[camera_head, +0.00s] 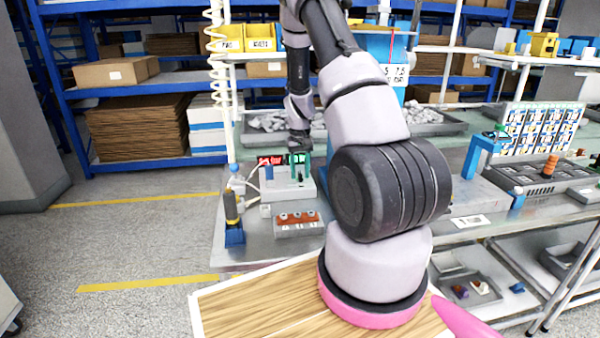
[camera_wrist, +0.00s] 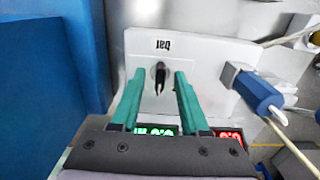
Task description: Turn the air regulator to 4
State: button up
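A black pointer knob (camera_wrist: 160,77) stands on a pale panel (camera_wrist: 205,60) marked "bar", upside down in the wrist view; I take it for the air regulator. My gripper (camera_wrist: 159,74) is open, with one teal finger on each side of the knob and a gap on both sides. No scale numbers are readable. A green display (camera_wrist: 156,130) and a red display (camera_wrist: 229,135) are partly covered by my gripper. In the head view, my gripper (camera_head: 300,165) points down over the pale unit (camera_head: 287,188) on the bench, and the knob is too small to make out.
A blue wall (camera_wrist: 50,80) is at left. In the head view, a grey block with red parts (camera_head: 298,224) and a yellow-black screwdriver (camera_head: 231,208) are nearby.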

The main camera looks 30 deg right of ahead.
notch_tip(320, 180, up, 11)
dwell(0.6)
jog(key=shift+f, duration=0.1)
notch_tip(320, 180, up, 10)
jog(key=t, duration=0.2)
send_over(300, 173)
jog(key=s+a, duration=0.3)
jog(key=a, duration=0.1)
jog(key=s+a+r+t+y, duration=0.1)
jog(key=s+a+r, duration=0.45)
jog(key=r, duration=0.35)
jog(key=s+a+r+t, duration=0.2)
jog(key=s+a+r, duration=0.1)
jog(key=s, duration=0.6)
jog(key=s+a+r+m+t+y, duration=0.1)
jog(key=s+a+r+t, duration=0.1)
jog(key=s+r, duration=0.3)
jog(key=s+a, duration=0.1)
jog(key=s, duration=0.3)
jog(key=shift+s+a+r, duration=0.2)
jog(key=shift+s, duration=0.2)
